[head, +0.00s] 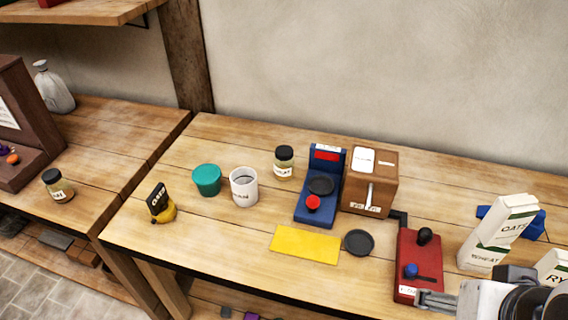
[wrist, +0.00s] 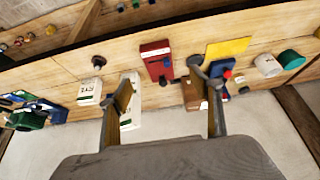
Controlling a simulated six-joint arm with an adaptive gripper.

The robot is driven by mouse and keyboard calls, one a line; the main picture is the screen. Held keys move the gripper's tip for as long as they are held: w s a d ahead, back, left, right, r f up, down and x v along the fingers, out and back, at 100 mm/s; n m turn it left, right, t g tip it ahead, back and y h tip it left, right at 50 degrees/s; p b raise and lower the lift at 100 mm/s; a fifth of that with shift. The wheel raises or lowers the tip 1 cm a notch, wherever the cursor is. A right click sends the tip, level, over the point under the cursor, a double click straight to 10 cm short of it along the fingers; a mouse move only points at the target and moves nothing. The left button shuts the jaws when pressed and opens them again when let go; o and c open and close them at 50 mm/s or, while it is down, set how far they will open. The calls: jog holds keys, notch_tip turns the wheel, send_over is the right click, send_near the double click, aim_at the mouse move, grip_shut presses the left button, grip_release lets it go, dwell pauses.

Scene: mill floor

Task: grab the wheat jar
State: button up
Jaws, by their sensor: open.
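Two glass jars with black lids and pale contents show in the head view. One jar (head: 284,163) stands behind the blue scale's left side on the main bench. The other jar (head: 58,187) stands on the left bench. Their small labels are too blurred for me to tell which is wheat. My gripper (head: 432,299) is at the lower right of the head view, far from both jars and partly cut off by the frame. In the wrist view my gripper (wrist: 160,78) has its two fingers spread apart with nothing held between them.
A blue scale (head: 328,160), brown mill (head: 382,190), red device (head: 415,255), white cup (head: 244,187), teal tub (head: 207,180) and yellow mat (head: 300,245) crowd the bench.

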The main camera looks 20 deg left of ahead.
jog(key=shift+c, duration=1.3)
jog(key=shift+w, duration=0.1)
jog(key=n+t+y, duration=0.3)
jog(key=t+y, duration=0.1)
jog(key=t, duration=0.2)
send_over(288, 156)
jog(key=s+d, duration=0.8)
jog(key=d, duration=0.4)
notch_tip(288, 156, down, 7)
jog(key=shift+n+t+y, duration=0.8)
jog(key=shift+t+y, duration=0.1)
jog(key=shift+w+a+f, duration=0.55)
jog(key=shift+a+f, duration=0.75)
jog(key=shift+a, duration=0.4)
jog(key=shift+w+a+f, duration=0.55)
jog(key=shift+a+f, duration=0.8)
jog(key=shift+a, duration=0.3)
jog(key=shift+w+a+f, duration=0.55)
jog(key=shift+a+f, duration=0.75)
jog(key=shift+a, duration=0.4)
